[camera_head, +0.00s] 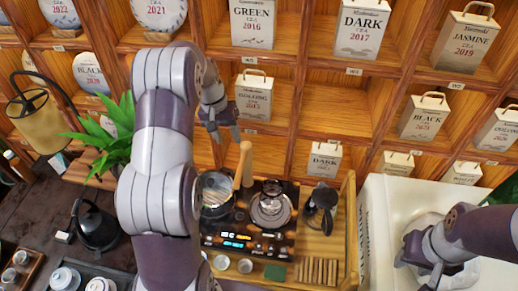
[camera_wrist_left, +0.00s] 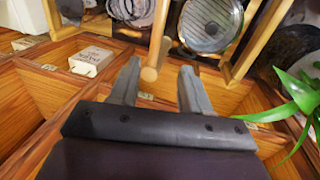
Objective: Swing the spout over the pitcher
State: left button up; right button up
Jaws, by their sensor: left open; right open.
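My left gripper (camera_head: 225,134) is open and empty, its fingers hanging above the back of the tea counter. A wooden rod (camera_head: 245,162) stands up just right of its fingertips. In the left wrist view the rod (camera_wrist_left: 155,50) shows between the two open fingers (camera_wrist_left: 159,75); I cannot tell whether they touch it. A round glass-topped vessel (camera_head: 216,184) sits by the rod's base, partly behind my arm. A dark pitcher-like vessel (camera_head: 322,200) stands on the counter's right. I cannot make out a spout for certain. My right gripper (camera_head: 424,272) is open at the lower right.
A glass vessel (camera_head: 270,205) stands mid-counter above lit controls (camera_head: 240,243). Small cups (camera_head: 245,265) sit in front. A black kettle (camera_head: 95,225) and a plant (camera_head: 115,135) are at the left. Wooden shelves with tea boxes (camera_head: 254,95) rise behind. A white basin (camera_head: 385,225) is right.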

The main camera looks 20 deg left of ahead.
aim_at(240, 168)
pick_arm(q)
jog(key=p+x, duration=0.1)
jog(key=x, duration=0.2)
jog(key=p+x, duration=0.2)
jog(key=x, duration=0.2)
jog(key=s+p+x, duration=0.1)
jog(key=p+x, duration=0.1)
jog(key=x, duration=0.2)
jog(key=shift+d+f, duration=0.35)
jog(key=shift+f, duration=0.1)
jog(key=shift+s+d, duration=0.3)
jog(key=shift+w+a+f, duration=0.1)
jog(key=shift+a, duration=0.1)
grip_shut()
pick_arm(e)
jog(key=r, duration=0.3)
jog(key=d+r, duration=0.1)
jog(key=r, duration=0.1)
jog(key=shift+s+r, duration=0.3)
jog(key=shift+s, duration=0.05)
